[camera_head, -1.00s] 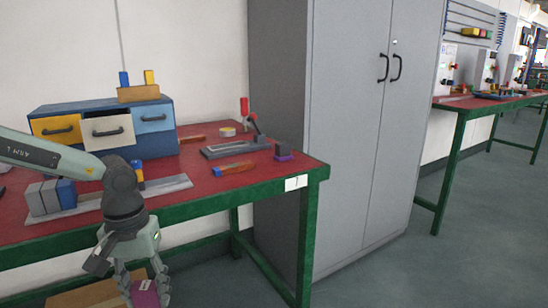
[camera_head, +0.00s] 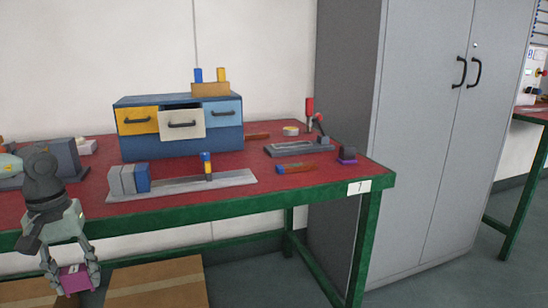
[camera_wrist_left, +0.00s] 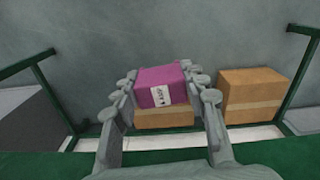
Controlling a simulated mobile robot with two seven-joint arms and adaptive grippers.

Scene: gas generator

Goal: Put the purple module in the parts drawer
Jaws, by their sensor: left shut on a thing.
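The purple module (camera_head: 75,279) is a small magenta block with a white label. My left gripper (camera_head: 72,270) is shut on it and holds it in front of the table's green front edge, below the tabletop. In the left wrist view the module (camera_wrist_left: 161,84) sits between the fingers (camera_wrist_left: 165,95). The parts drawer unit (camera_head: 180,147) is a blue cabinet on the red table with a yellow, a white and a light blue drawer front. The white middle drawer (camera_head: 181,124) appears to stand out a little from the others. My right gripper is not in view.
A rail with grey and blue blocks (camera_head: 128,180) lies in front of the drawer unit. Cardboard boxes (camera_head: 158,284) are below. A grey cabinet (camera_head: 425,120) stands right.

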